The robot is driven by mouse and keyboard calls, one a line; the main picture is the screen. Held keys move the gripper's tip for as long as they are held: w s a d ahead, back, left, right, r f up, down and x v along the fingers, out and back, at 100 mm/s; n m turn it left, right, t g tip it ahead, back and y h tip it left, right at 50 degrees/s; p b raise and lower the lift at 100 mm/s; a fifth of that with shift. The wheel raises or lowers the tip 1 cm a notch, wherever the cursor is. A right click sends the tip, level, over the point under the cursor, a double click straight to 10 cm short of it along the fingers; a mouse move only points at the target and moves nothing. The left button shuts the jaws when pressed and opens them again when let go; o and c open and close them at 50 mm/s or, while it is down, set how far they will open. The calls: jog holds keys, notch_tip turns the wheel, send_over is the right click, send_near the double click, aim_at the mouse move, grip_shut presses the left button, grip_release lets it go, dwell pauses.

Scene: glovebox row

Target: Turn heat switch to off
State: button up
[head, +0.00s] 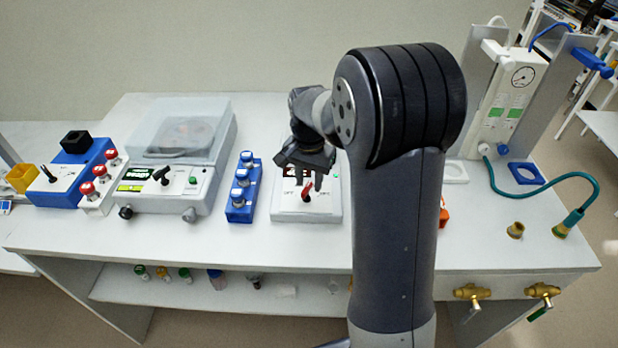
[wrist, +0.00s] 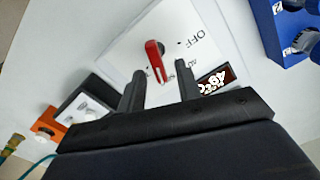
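The heat switch is a red lever (head: 308,191) on the sloped front of a white box (head: 292,214). An OFF label is left of the lever in the head view, with another small marking to its right. In the wrist view the red lever (wrist: 156,60) lies between my fingers, with a gap on both sides, and OFF is printed to its right. I cannot tell exactly which mark the lever points at. My gripper (head: 303,181) is open and empty over the box front; it also shows in the wrist view (wrist: 160,72). My gripper partly hides the box's display (wrist: 215,80).
A blue holder with several capped vials (head: 241,190) stands close left of the box. A lidded device (head: 165,180) is further left. An orange object (head: 444,213) is to the right, partly behind my arm. The bench front (head: 290,247) is clear.

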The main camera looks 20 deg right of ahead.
jog(key=shift+c, duration=0.3)
grip_shut()
jog(key=shift+n, duration=0.3)
jog(key=n, duration=0.4)
jog(key=shift+w+a+p, duration=0.2)
jog(key=shift+a+p, duration=0.1)
jog(key=shift+a+n, duration=0.15)
jog(key=shift+n, duration=0.95)
jog(key=shift+a+n, duration=0.1)
jog(key=shift+n, duration=1)
jog(key=shift+o, duration=0.3)
grip_release()
